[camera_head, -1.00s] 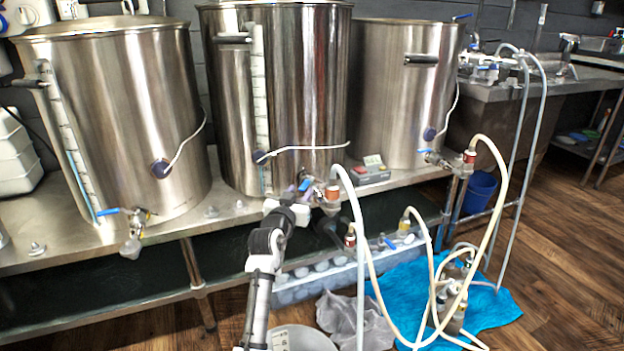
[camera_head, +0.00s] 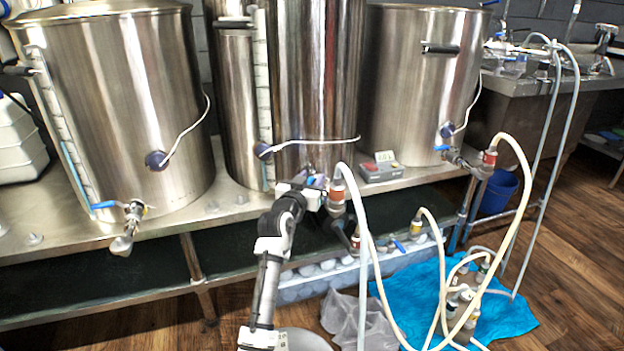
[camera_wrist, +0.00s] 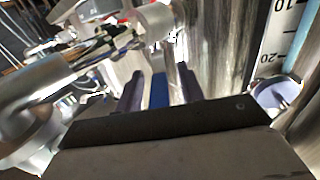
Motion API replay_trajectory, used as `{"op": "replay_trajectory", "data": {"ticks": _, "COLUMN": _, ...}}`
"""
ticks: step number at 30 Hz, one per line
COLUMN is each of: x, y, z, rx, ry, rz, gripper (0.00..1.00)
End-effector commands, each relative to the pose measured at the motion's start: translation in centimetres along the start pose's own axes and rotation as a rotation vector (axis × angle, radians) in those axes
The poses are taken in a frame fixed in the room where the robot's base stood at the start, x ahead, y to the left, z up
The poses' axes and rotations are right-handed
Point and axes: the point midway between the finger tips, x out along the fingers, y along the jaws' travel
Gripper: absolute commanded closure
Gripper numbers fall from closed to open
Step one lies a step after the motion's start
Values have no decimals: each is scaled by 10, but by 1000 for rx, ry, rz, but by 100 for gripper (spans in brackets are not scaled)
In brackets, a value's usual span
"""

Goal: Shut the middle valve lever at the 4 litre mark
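The middle kettle (camera_head: 312,80) is tall steel with a marked sight gauge (camera_head: 263,95) on its front left; the scale also shows in the wrist view (camera_wrist: 283,35). Its outlet valve is low at the front, mostly hidden by my gripper and a hose fitting. My gripper (camera_head: 314,182) is at this valve. In the wrist view my gripper (camera_wrist: 159,92) has two dark fingers with the blue valve lever (camera_wrist: 158,90) between them. Narrow gaps show beside the lever, so the fingers look open around it. The liquid level cannot be read.
A pale hose (camera_head: 365,230) rises from the fitting right beside my gripper. Left (camera_head: 125,100) and right (camera_head: 420,90) kettles flank the middle one on the steel bench. A small red-and-grey device (camera_head: 381,168) sits right of the valve. Hoses and a blue cloth (camera_head: 400,290) cover the floor.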

Motion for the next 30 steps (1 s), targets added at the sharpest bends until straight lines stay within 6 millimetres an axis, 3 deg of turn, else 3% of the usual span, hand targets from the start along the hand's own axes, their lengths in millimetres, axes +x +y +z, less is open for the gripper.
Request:
{"op": "replay_trajectory", "data": {"ticks": 4, "x": 0, "y": 0, "z": 0, "rx": 0, "ry": 0, "rz": 0, "gripper": 64}}
{"op": "replay_trajectory", "data": {"ticks": 12, "x": 0, "y": 0, "z": 0, "rx": 0, "ry": 0, "rz": 0, "gripper": 100}}
{"op": "replay_trajectory", "data": {"ticks": 30, "x": 1, "y": -6, "z": 6, "rx": 3, "ry": 1, "rz": 86, "gripper": 100}}
